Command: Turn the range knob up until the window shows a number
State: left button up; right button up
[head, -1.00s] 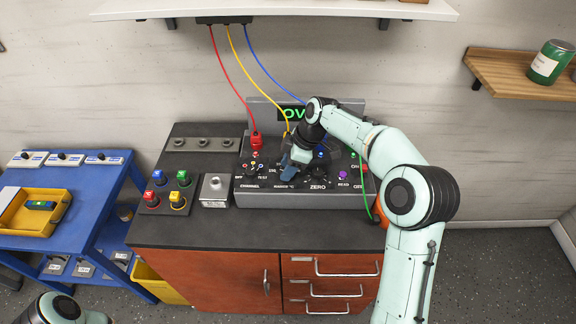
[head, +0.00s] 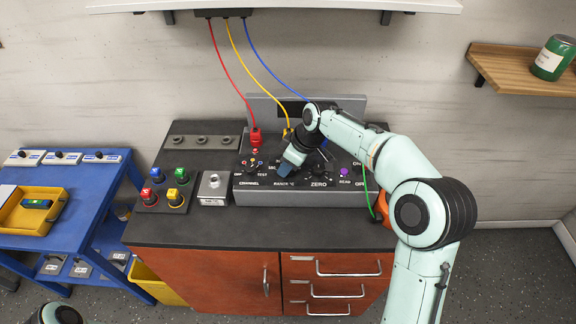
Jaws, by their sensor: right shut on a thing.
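The instrument panel (head: 245,190) stands on the dark bench top, with its display window (head: 292,107) upright at the back. The visible part of the window is dark, with no characters on it; my right wrist hides its right part. My right gripper (head: 286,167) points down onto the panel above the RANGE °C label (head: 285,184). It is shut on the range knob, which the fingers hide. My left gripper is out of view; only a piece of my left arm shows at the bottom left.
The ZERO knob (head: 319,175) is close to the right of my gripper, and the CHANNEL selector (head: 252,165) is to its left. Red (head: 226,90), yellow and blue cables hang behind. Coloured buttons (head: 177,198) and a metal box (head: 213,187) stand left of the panel.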

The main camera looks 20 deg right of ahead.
jog(key=shift+s+a+m+t+h+b, duration=0.1)
jog(key=shift+m+h, duration=0.15)
jog(key=shift+m, duration=0.4)
jog(key=shift+w+a+m+t+h+b, duration=0.1)
jog(key=shift+m+h+b, duration=0.1)
jog(key=shift+m, duration=0.4)
jog(key=shift+s+m+t+h+b, duration=0.1)
jog(key=shift+m+h, duration=0.15)
jog(key=shift+m, duration=0.4)
jog(key=o, duration=1.1)
jog(key=shift+c, duration=0.2)
jog(key=p+v, duration=0.1)
jog(key=v, duration=1.2)
jog(key=shift+r, duration=0.2)
jog(key=shift+s, duration=0.1)
